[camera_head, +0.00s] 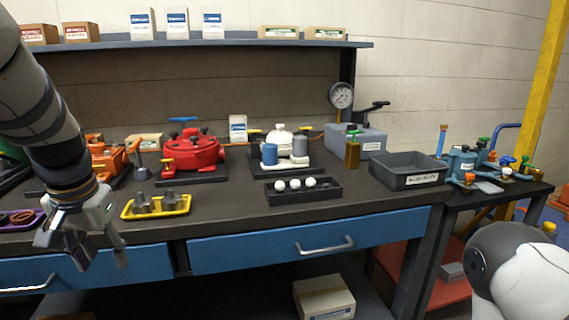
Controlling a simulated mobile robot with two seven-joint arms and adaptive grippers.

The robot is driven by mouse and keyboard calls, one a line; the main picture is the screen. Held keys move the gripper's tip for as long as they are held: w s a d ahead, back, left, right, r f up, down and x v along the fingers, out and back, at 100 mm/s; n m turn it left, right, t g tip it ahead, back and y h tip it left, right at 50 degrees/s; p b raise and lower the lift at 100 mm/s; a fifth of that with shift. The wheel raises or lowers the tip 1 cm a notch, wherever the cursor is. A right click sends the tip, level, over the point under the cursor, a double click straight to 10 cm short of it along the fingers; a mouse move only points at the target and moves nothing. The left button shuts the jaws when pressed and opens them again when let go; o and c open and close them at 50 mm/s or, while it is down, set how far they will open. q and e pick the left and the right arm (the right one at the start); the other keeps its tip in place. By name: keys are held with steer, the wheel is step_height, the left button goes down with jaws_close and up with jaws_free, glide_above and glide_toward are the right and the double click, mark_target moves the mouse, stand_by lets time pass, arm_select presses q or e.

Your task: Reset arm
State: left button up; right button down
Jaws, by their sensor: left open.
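My left arm comes in from the upper left. Its gripper (98,262) points down in front of the bench's front edge, at the left. It is open, and no object shows between its fingers. On the bench stand a red motor (190,152), a white motor (281,146) with blue and grey cylinders, and an orange motor (108,158) partly hidden behind my arm. Part of my right arm shows at the lower right; its gripper is out of view.
A yellow tray (128,211) with metal parts lies close to the right of my left gripper. A black tray (270,198) holds white balls. A grey bin (377,176) stands at the bench's right end. Blue drawers (270,252) are below the bench edge. Boxes line the shelf (240,43).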

arm_select(q)
steer(key=s+d+f+g+y, duration=0.1)
steer(key=s+f, duration=0.8)
steer(key=f, duration=0.3)
steer(key=s+f+g, duration=0.2)
steer(key=s+f, duration=0.6)
steer(key=f, duration=0.4)
steer(key=s+d+f+h, duration=0.1)
steer(key=s+d+f, duration=0.2)
steer(key=s, duration=0.7)
steer(key=s+d+f+h, duration=0.1)
steer(key=s+d+f, duration=0.2)
steer(key=s, duration=0.7)
steer(key=shift+d+f+g, duration=0.3)
steer(key=shift+d+g, duration=0.1)
steer(key=shift+d, duration=0.6)
steer(key=shift+w, duration=0.1)
